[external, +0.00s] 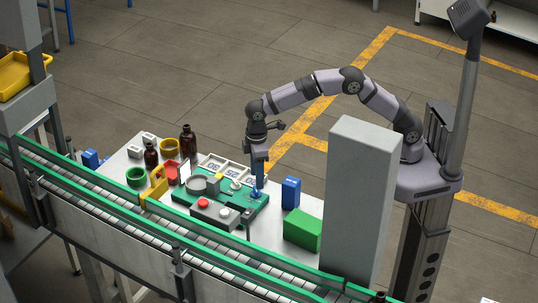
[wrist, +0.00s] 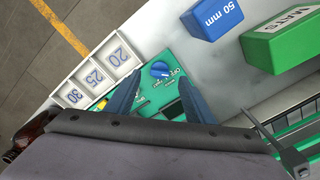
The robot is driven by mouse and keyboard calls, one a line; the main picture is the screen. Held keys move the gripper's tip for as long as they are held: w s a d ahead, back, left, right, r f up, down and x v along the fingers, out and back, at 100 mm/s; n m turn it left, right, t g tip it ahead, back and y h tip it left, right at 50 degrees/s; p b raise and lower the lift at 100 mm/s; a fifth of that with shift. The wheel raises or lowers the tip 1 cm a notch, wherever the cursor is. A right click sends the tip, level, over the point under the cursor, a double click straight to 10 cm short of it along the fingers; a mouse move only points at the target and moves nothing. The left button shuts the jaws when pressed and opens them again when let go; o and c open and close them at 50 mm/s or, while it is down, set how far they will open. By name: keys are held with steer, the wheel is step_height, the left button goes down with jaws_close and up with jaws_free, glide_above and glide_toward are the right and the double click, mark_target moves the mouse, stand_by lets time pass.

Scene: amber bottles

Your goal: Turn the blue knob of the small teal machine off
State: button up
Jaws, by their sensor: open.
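The small teal machine (external: 190,199) lies on the white table, with a grey round part and a grey box with a red button on it. Its blue knob (wrist: 160,69) shows in the wrist view near a corner of the teal plate (wrist: 187,52), with small white lettering beside it. The lettering and the knob's exact setting are too small to read surely. My gripper (wrist: 158,84) is open, its two blue fingers pointing down at the plate, with the knob just beyond and between the tips. In the external view my gripper (external: 258,187) is over the machine's right end and largely hides the knob.
A blue box (external: 291,193) marked 50 mm and a green box (external: 303,231) stand right of the machine. A tall grey cabinet (external: 357,205) stands near my base. Labelled white trays (wrist: 91,76) lie behind the machine. Brown bottles (external: 188,141) stand left; a conveyor runs in front.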

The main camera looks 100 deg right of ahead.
steer(key=shift+r, duration=1.4)
steer(key=shift+s, duration=0.1)
steer(key=s+a+p, duration=0.2)
steer(key=s+p, duration=0.1)
steer(key=s, duration=1.1)
steer(key=s+a+r+p, duration=0.1)
steer(key=s+a+p, duration=0.2)
steer(key=s, duration=1.1)
steer(key=shift+s+a+p, duration=0.25)
steer(key=shift+s+p, duration=0.1)
steer(key=shift+s, duration=0.05)
